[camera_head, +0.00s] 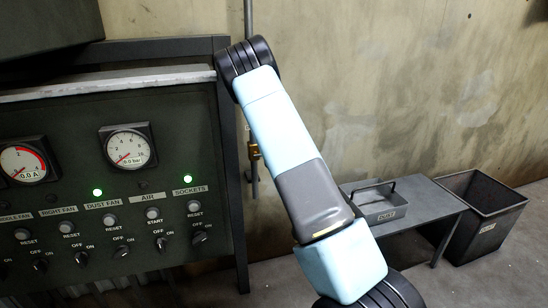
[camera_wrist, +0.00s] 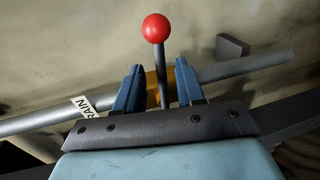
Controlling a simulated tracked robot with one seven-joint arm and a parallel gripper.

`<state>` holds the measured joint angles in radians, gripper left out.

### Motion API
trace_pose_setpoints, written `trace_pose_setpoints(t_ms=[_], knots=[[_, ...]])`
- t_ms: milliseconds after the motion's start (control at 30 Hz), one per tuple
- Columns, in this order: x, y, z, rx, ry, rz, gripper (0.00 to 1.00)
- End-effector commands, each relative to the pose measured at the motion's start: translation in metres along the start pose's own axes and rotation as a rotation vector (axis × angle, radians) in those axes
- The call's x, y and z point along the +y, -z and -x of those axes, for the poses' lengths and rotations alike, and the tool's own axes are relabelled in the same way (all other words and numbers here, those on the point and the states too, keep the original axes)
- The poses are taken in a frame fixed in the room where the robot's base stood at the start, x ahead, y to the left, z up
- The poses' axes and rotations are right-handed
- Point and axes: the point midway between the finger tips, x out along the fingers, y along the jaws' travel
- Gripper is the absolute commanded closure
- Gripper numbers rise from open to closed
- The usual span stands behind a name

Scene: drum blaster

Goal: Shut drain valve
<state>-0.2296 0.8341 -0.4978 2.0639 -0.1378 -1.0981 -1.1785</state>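The drain valve shows in the wrist view as a lever with a red ball knob (camera_wrist: 156,28) on a brass body (camera_wrist: 152,88). The body sits on a grey pipe (camera_wrist: 245,66) with a white tag (camera_wrist: 82,105) partly reading "RAIN". The lever points up in the picture, crosswise to the pipe. My gripper (camera_wrist: 160,72) is open, with one blue finger on each side of the lever and gaps visible on both sides. The knob shows beyond the fingertips. My gripper is not visible in the head view. Contact with the valve body cannot be told.
A control panel (camera_head: 95,225) with gauges and switches stands at the left. A thin vertical pipe with a brass fitting (camera_head: 254,150) runs along the wall. A low table (camera_head: 425,195) bears a dust tray (camera_head: 380,203), beside a dark bin (camera_head: 482,215). A dark block (camera_wrist: 232,46) sits by the pipe.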

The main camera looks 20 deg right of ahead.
Motion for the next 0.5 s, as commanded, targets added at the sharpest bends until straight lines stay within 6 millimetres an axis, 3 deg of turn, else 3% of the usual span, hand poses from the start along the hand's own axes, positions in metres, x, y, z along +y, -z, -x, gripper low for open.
trace_pose_setpoints(t_ms=[267,500], knots=[[0.001,0.000,0.002,0.000,-0.003,-0.001,0.62],[0.001,0.000,0.031,0.000,-0.002,-0.002,0.62]])
